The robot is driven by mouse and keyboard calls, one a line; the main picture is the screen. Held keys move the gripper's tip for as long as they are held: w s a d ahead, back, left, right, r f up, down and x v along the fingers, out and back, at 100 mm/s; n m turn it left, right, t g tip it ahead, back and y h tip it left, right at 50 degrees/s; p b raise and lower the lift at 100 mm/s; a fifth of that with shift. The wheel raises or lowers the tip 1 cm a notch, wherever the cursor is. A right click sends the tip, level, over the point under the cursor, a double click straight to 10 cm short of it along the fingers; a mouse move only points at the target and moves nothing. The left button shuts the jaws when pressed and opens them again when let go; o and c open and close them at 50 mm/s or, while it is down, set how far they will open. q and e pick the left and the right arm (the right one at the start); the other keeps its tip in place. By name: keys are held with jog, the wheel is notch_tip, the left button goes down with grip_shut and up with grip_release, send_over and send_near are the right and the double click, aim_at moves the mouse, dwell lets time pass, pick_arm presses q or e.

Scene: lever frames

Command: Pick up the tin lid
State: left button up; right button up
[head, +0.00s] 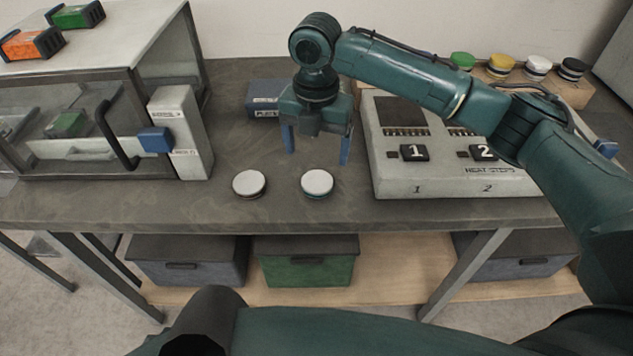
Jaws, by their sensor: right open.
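Two small round tins with white tops stand apart near the front of the grey workbench. The left tin (249,183) has a dark and tan rim. The right tin (317,183) has a dark, bluish rim. Their white tops look like lids, but I cannot tell which is the tin lid meant. My right gripper (318,152) points down with its blue fingers spread, above and behind the right tin. It is open and holds nothing. My left gripper is not in view.
A grey device (440,178) with numbered buttons stands right of the tins. A glass-fronted cabinet (90,160) with a dark handle is at the left. A dark blue box (265,98) lies behind my gripper. Several coloured-lid jars (500,66) stand at the back right. Bare bench (220,120) lies left of the gripper.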

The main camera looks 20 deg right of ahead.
aim_at(318, 180)
notch_tip(318, 180, down, 8)
jog(key=shift+d+r, duration=0.15)
jog(key=shift+r, duration=0.1)
jog(key=c, duration=1.1)
